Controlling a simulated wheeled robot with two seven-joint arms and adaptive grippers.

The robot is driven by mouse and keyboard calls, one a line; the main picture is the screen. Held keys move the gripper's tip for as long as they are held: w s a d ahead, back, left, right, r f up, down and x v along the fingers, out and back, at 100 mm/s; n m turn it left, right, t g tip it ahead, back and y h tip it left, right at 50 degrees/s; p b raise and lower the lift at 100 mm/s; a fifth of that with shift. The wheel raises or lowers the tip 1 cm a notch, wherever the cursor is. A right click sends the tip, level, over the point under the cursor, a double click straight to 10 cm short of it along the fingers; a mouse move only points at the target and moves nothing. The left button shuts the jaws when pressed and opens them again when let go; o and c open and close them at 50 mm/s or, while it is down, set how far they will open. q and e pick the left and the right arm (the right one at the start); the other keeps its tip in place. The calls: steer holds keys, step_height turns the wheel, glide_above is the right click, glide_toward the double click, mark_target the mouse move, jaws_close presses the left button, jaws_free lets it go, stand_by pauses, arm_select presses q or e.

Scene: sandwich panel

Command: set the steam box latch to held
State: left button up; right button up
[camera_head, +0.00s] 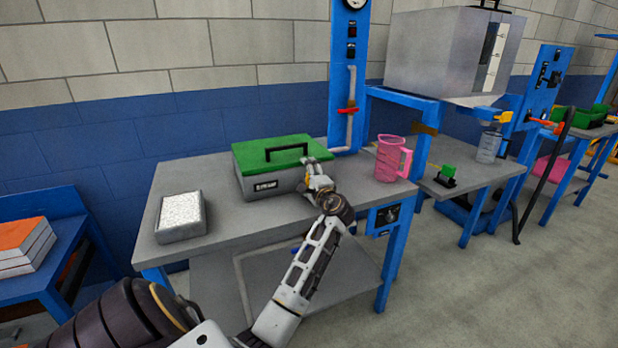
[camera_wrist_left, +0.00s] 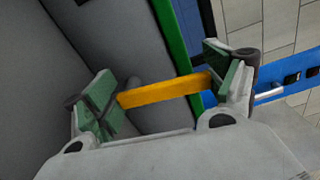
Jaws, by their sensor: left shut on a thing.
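The steam box is a grey box (camera_head: 268,186) with a green lid (camera_head: 268,153) and a black handle on top. It stands on the grey table, and its lid looks closed. My left gripper (camera_head: 318,183) is at the right end of the box's front. In the left wrist view, the gripper (camera_wrist_left: 168,90) is shut on a yellow bar, the latch (camera_wrist_left: 160,92), which spans between the two green finger pads beside the grey box wall. My right gripper is not in view.
A white-topped grey block (camera_head: 181,217) sits left on the table (camera_head: 235,233). A pink jug (camera_head: 388,160) stands to the right. A blue post (camera_head: 347,85) with a red-handled pipe rises behind. The table front between block and arm is clear.

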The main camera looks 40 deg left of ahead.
arm_select(q)
steer(key=shift+s+f+n, duration=0.15)
steer(key=shift+s+n, duration=0.1)
steer(key=shift+n, duration=0.45)
steer(key=o, duration=1.3)
steer(key=shift+a, duration=0.1)
steer(key=shift+v, duration=6.05)
